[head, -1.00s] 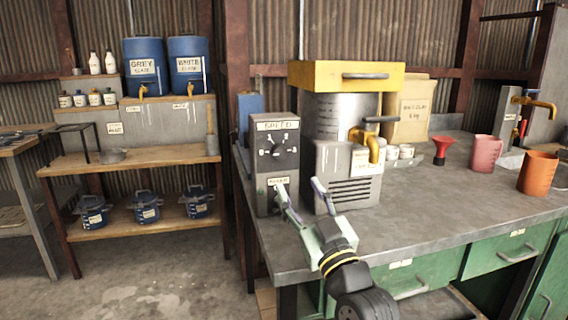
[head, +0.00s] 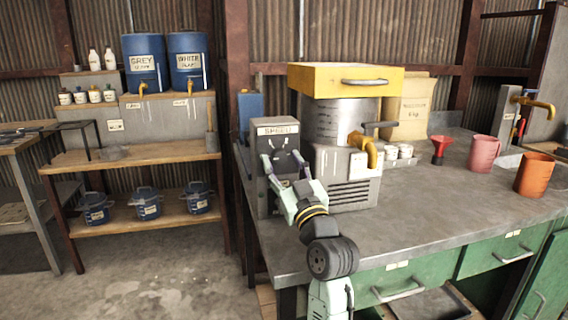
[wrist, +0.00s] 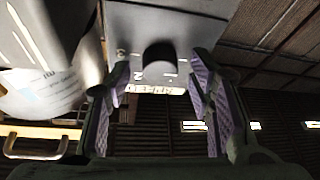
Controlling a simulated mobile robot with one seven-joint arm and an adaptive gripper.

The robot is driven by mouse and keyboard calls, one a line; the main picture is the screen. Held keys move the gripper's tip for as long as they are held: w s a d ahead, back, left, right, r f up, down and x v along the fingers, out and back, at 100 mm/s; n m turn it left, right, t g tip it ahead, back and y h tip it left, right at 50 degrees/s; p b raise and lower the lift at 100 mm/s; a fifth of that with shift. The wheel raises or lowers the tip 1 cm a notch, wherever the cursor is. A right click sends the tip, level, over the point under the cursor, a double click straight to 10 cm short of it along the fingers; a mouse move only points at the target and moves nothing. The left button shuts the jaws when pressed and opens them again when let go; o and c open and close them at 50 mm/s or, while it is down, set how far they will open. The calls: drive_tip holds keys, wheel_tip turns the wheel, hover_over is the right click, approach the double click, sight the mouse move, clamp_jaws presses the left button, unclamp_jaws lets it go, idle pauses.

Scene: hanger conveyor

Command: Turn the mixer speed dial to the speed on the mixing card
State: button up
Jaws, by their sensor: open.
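The grey speed box (head: 268,185) stands on the workbench beside the mixer, with a "SPEED" label at its top. Its dark dial is largely hidden behind my gripper (head: 286,168) in the head view. In the wrist view the round dial knob (wrist: 159,62) shows between the open fingers of my gripper (wrist: 160,85), with clear space at both sides. Printed numbers, including a 2 and a 3, show near the knob; its pointer setting cannot be read. The mixer (head: 335,122) has a yellow lid and tap. A white card (head: 358,165) on its front is too small to read.
Small white cups (head: 398,151), a paper sack (head: 408,108), a red funnel (head: 440,147), a pink jug (head: 483,153) and an orange jug (head: 535,174) stand to the right. The bench front (head: 400,235) is clear. A shelf with blue barrels (head: 145,72) is at left.

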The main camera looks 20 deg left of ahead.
drive_tip(key=shift+c, duration=0.3)
clamp_jaws()
idle(0.3)
